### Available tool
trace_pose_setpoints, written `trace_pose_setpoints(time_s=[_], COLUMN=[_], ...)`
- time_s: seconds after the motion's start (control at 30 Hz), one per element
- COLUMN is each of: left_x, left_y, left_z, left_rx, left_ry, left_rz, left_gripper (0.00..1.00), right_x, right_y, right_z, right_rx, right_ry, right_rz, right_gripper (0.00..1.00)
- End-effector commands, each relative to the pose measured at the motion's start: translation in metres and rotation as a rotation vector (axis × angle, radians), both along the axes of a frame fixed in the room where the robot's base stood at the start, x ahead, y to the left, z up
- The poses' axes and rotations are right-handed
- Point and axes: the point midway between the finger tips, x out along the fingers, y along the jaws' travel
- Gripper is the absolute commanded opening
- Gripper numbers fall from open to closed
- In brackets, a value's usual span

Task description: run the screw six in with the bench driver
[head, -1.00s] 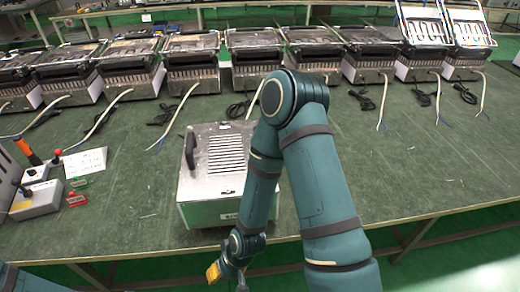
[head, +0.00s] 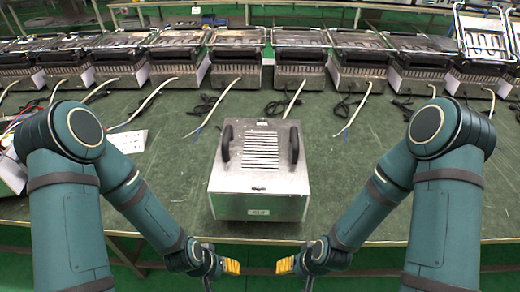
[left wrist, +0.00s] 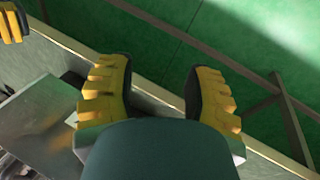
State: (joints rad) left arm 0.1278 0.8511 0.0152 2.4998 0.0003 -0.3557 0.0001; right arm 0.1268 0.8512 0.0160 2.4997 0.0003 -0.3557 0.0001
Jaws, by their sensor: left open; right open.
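A metal box (head: 258,188) with a slotted top and two black handles stands near the front edge of the bench. My left gripper (head: 229,266) is open and empty, in front of and below that edge. Its spread yellow fingers (left wrist: 160,98) show in the left wrist view with nothing between them. My right gripper (head: 288,266) is open and empty, facing the left one across a small gap. One of its yellow fingers shows at the top left of the left wrist view (left wrist: 11,23). I cannot make out the bench driver or screw six; my left arm covers the left bench end.
A row of metal press-like units (head: 238,62) with cables lines the back of the green bench (head: 178,165). A white paper (head: 126,141) lies beside my left arm. The bench top around the box is mostly clear. Green floor lies below the front edge.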

Motion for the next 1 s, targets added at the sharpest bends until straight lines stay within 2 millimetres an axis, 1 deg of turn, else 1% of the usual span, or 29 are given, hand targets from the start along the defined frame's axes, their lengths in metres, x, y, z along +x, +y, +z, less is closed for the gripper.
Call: trace_pose_setpoints(time_s=[0.43,0.47,0.5,0.7,0.73,0.77,0.8,1.0], left_x=[0.0001,0.0001,0.0001,0.0001,0.0001,0.0001,0.0000,0.0001], left_y=[-0.0003,-0.0004,-0.0004,-0.0003,-0.0003,-0.0003,-0.0003,-0.0003], left_z=[0.0001,0.0002,0.0002,0.0001,0.0001,0.0001,0.0001,0.0001], left_rx=[0.000,0.000,0.000,0.000,0.000,0.000,0.000,0.000], left_ry=[0.000,0.000,0.000,0.000,0.000,0.000,0.000,0.000], left_rz=[-0.001,-0.001,-0.001,-0.001,-0.001,-0.001,-0.001,-0.001], left_gripper=[0.51,0.65,0.72,0.72,0.62,0.51,0.46,0.46], right_x=[0.0000,0.0000,0.0000,0.0000,0.0000,0.0000,0.0001,0.0001], right_y=[-0.0004,-0.0004,-0.0004,-0.0004,-0.0004,-0.0004,-0.0004,-0.0003], right_z=[-0.0001,-0.0001,-0.0001,-0.0001,-0.0001,-0.0001,-0.0001,-0.0001], right_rx=[0.000,-0.001,-0.001,-0.001,-0.001,-0.001,0.000,0.000], right_ry=[0.000,0.000,0.000,0.000,0.000,0.000,0.000,0.000], right_rz=[-0.001,-0.001,-0.001,-0.001,-0.001,-0.001,-0.001,-0.001], right_gripper=[0.52,0.52,0.52,0.52,0.46,0.46,0.46,0.46])
